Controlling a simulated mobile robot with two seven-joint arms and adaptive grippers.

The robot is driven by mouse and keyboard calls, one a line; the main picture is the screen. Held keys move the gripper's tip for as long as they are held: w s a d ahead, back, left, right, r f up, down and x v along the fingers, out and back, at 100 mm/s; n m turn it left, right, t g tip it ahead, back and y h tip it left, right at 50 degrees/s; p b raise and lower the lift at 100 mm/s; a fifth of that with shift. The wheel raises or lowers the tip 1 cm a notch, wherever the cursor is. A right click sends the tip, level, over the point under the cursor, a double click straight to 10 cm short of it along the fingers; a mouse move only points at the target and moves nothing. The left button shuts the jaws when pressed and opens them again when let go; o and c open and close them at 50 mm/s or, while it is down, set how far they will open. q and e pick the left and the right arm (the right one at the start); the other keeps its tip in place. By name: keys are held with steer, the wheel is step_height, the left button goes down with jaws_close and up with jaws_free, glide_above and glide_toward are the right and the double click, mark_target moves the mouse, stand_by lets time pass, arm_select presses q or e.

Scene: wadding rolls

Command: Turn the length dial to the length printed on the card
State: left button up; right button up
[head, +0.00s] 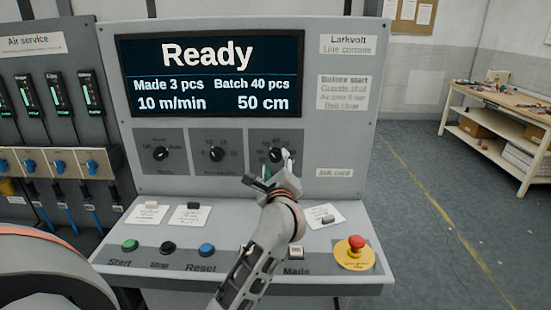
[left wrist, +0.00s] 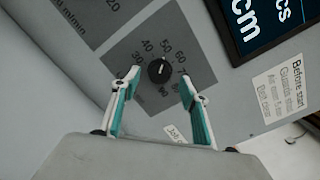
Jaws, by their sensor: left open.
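The length dial (head: 277,156) is the rightmost of three black knobs on the console front. In the left wrist view the dial (left wrist: 158,71) shows round and dark with a small white mark, on a grey plate with numbers from 30 to 90 around it; exactly which number the mark meets is hard to tell. My left gripper (head: 285,160) is open in front of the dial, fingers on either side of it, apart from it in the wrist view. A Job card label (head: 334,173) is to the right; a white card (head: 325,216) lies on the desk, its print unreadable.
The screen (head: 212,75) reads Ready, 10 m/min and 50 cm. Two other dials (head: 160,153) (head: 216,154) sit to the left. Start, Stop and Reset buttons (head: 168,247) and a red emergency button (head: 356,243) are on the sloping desk. Open floor lies right.

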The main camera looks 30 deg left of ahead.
mark_target(276, 157)
arm_select(q)
steer(key=shift+x, duration=1.15)
steer(key=shift+w+a, duration=0.2)
steer(key=shift+w, duration=0.15)
arm_select(e)
steer(key=shift+w+a+r, duration=0.15)
steer(key=shift+w+r, duration=0.25)
steer(key=shift+r, duration=0.2)
arm_select(q)
steer(key=shift+c, duration=0.5)
steer(key=c, duration=1)
arm_select(e)
steer(key=shift+s+f, duration=0.1)
steer(key=shift+f, duration=0.05)
